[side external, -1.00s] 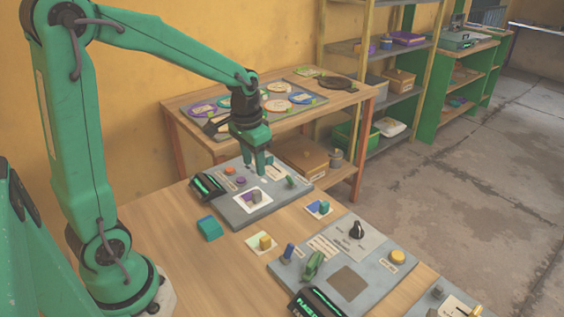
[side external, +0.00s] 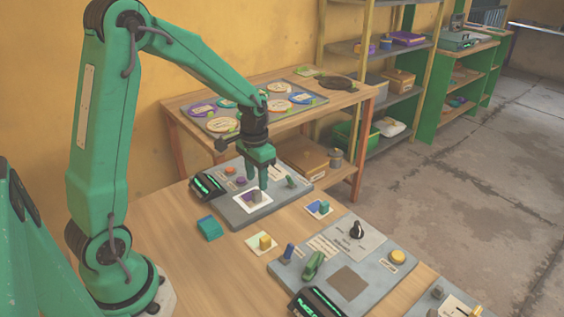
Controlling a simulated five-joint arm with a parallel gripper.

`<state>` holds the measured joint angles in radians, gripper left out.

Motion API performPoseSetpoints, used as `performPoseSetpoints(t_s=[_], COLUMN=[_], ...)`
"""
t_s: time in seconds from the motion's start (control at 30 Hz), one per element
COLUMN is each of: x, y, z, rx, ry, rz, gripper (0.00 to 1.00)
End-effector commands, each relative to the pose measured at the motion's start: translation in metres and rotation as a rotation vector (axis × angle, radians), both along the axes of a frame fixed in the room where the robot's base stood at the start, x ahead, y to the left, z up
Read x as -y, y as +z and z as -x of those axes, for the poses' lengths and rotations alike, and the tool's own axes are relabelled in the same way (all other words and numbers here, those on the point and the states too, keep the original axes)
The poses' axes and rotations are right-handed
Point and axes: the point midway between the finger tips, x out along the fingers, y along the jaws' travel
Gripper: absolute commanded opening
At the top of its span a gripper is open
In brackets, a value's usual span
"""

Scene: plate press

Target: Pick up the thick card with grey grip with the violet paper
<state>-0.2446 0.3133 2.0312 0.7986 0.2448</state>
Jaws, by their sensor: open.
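The thick card with a grey grip and violet paper (side external: 243,201) lies on the grey panel at the back of the table. The card is white-edged, with a violet patch and a grey upright grip (side external: 257,198). My gripper (side external: 257,183) points down just above the card, its fingers close to the grey grip. It is open and looks empty. Whether the fingers stand around the grip or behind it cannot be told from this side.
The grey panel (side external: 235,219) also bears a dark display (side external: 207,186) and a green lever (side external: 291,181). A second panel (side external: 386,283) stands in front.

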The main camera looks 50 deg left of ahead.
Motion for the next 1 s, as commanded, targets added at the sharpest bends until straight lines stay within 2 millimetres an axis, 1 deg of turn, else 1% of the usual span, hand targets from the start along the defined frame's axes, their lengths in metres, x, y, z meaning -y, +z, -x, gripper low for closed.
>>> performPoseSetpoints(t_s=[0.17, 0.27, 0.37, 0.6, 0.7, 1.0], x=[0.000, 0.000, 0.001, 0.001, 0.001, 0.001], y=[-0.001, -0.006, -0.014, -0.042, -0.049, -0.052], z=[0.000, 0.000, 0.000, 0.000, 0.000, 0.000], rx=[0.000, 0.000, -0.001, -0.001, -0.001, 0.002], ry=[0.000, 0.000, 0.000, 0.000, 0.000, 0.000], rz=[0.000, 0.000, 0.000, 0.000, 0.000, 0.000], gripper=[0.42, 0.42, 0.42, 0.42, 0.42, 0.42])
